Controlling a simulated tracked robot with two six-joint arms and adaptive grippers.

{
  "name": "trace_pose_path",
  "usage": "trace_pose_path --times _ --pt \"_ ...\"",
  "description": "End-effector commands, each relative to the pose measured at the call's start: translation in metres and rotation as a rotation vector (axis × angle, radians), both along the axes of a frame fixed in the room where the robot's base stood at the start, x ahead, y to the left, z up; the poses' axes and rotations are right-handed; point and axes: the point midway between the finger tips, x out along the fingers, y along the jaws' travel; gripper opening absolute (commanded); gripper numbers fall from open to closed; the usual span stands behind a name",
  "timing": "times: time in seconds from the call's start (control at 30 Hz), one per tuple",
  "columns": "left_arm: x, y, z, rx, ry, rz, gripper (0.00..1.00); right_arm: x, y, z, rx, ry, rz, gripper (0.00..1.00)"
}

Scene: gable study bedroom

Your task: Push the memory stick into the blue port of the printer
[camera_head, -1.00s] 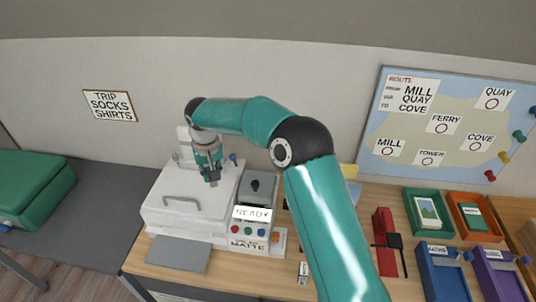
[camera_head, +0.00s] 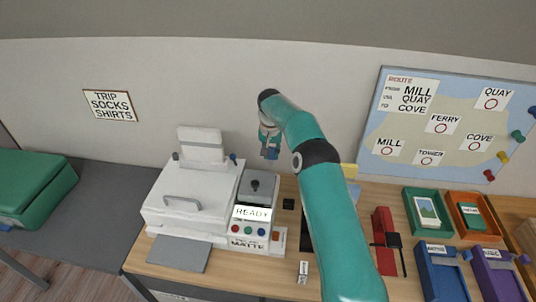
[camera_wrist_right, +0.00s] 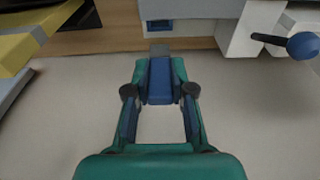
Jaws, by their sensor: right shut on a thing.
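The white printer (camera_head: 205,180) stands on the desk, with a grey panel and a READY display at its right. My right gripper (camera_head: 269,152) is raised near the wall, behind and right of that panel. In the right wrist view the gripper (camera_wrist_right: 160,76) is shut on the blue memory stick (camera_wrist_right: 160,88), whose grey metal tip (camera_wrist_right: 160,50) points away from the gripper. A blue port (camera_wrist_right: 159,25) shows just beyond the tip, nearly in line with it. The tip looks apart from the port. My left gripper is not in view.
A blue-knobbed lever (camera_wrist_right: 303,45) sticks out at the right in the wrist view. A yellow object (camera_wrist_right: 30,48) is at the left there. A route board (camera_head: 450,125) hangs behind.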

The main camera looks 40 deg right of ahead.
Motion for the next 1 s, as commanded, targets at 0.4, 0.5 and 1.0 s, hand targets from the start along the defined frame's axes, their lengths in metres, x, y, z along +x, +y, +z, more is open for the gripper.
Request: trace_pose_path --times 0.4,0.5,1.0 --pt "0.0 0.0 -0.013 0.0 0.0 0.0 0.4 -0.001 0.002 -0.016 0.0 0.0 0.001 0.0" --pt "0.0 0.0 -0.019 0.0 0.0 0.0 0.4 -0.001 0.002 -0.025 0.0 0.0 0.001 0.0" --pt "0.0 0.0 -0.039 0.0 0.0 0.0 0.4 -0.001 0.002 -0.057 -0.001 -0.001 0.001 0.0"
